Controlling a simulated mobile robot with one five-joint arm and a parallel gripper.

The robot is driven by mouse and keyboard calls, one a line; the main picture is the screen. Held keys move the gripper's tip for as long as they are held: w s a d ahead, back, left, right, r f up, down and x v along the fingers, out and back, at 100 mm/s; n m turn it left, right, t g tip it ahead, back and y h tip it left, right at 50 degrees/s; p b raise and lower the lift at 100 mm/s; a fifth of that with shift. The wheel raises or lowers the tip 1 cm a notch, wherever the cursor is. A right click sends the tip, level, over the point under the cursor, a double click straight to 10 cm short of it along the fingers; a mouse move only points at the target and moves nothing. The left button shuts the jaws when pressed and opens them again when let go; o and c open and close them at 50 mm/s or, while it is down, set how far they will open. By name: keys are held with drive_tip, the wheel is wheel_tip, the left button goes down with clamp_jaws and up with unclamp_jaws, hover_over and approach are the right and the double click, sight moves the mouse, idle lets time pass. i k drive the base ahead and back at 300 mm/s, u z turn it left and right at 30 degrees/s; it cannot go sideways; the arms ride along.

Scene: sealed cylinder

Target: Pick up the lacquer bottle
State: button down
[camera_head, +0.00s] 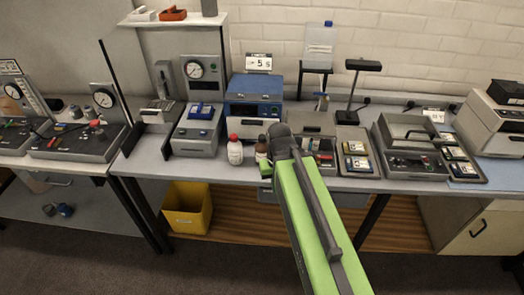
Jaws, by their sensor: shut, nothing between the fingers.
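One is a white bottle with a red cap (235,151). The other is a brown bottle (261,149), partly hidden by my arm. No label is readable, so I cannot tell for certain which is the lacquer bottle. My green arm reaches up from the lower right. My gripper (266,168) is a small green and dark shape just below the brown bottle in the picture, mostly hidden by the arm. It is shut and empty; contact cannot be seen.
Trays with small parts (355,160) lie to the right of my arm. A yellow bin (187,207) sits under the bench. Little bench top is free around the bottles.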

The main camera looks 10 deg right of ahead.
sight(261, 148)
drive_tip(key=k, duration=0.65)
drive_tip(key=u, duration=0.35)
drive_tip(key=i, duration=0.7)
drive_tip(key=u, duration=0.9)
drive_tip(key=i, duration=0.75)
drive_tip(key=u, duration=0.05)
